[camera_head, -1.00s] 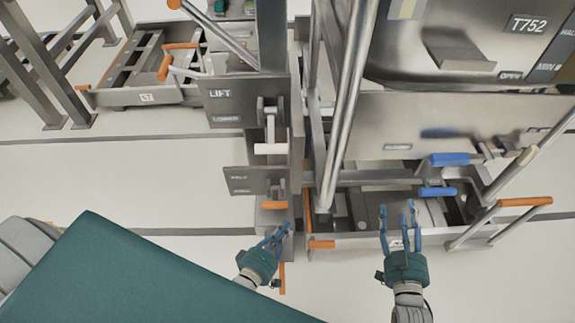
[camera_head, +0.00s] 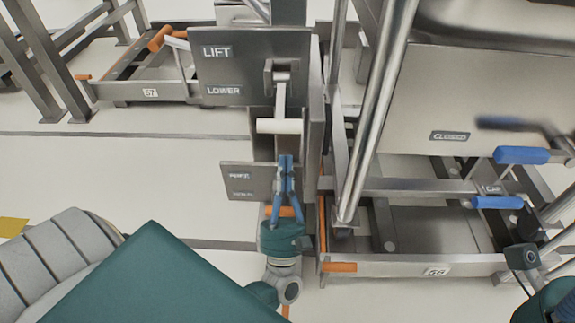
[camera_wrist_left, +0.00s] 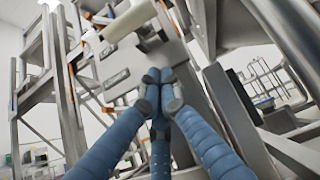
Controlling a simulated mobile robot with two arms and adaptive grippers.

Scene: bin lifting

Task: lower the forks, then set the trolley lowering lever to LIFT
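The LIFT/LOWER plate (camera_head: 222,75) is grey, at upper centre in the head view. Its lever hangs down from a bracket at the plate's right side, and its white crossbar handle (camera_head: 268,126) sits below the LOWER label. The white handle also shows at the top of the left wrist view (camera_wrist_left: 128,21). My left gripper (camera_head: 286,160) has its blue fingertips together just below the white handle, apart from it, with nothing seen between them. The fingertips also meet in the left wrist view (camera_wrist_left: 157,78). My right gripper's teal body (camera_head: 556,301) is at the lower right edge; its fingers are not visible. I cannot identify the forks.
A second labelled plate (camera_head: 240,181) and an orange handle (camera_head: 292,211) are close to my left gripper. A steel bin (camera_head: 455,110) labelled CLOSED stands right, with blue handles (camera_head: 521,155) beside it.

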